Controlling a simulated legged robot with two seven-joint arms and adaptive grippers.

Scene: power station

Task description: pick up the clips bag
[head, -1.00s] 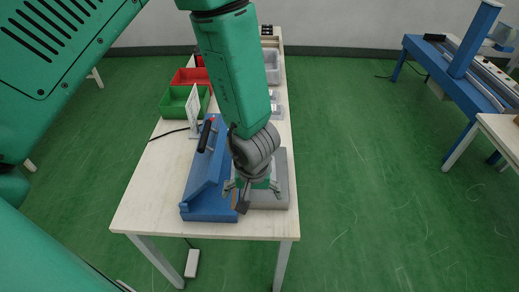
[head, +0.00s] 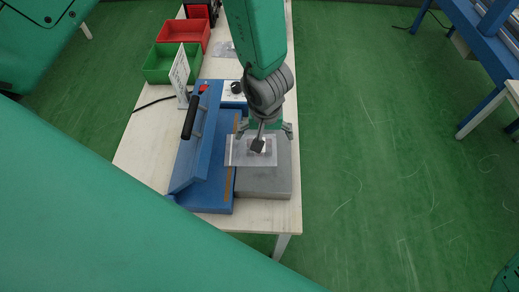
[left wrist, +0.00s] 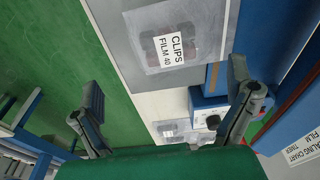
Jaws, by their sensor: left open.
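The clips bag (head: 237,152) is a flat clear bag with a white label. It lies on the grey block (head: 264,182) beside the blue sealing machine (head: 205,165). In the left wrist view the bag (left wrist: 150,28) lies on the grey surface, its label reading "CLIPS FILM 40". My left gripper (head: 265,132) is open above the bag and hides part of it in the head view. In the left wrist view the open fingers (left wrist: 165,78) are apart from the bag, which shows between and beyond them.
A green bin (head: 172,68) and a red bin (head: 186,35) stand at the back of the table. A white sign (head: 180,75) and the machine's black handle (head: 189,118) stand left of the gripper. More clear bags (left wrist: 180,130) lie on the table. Green floor is free to the right.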

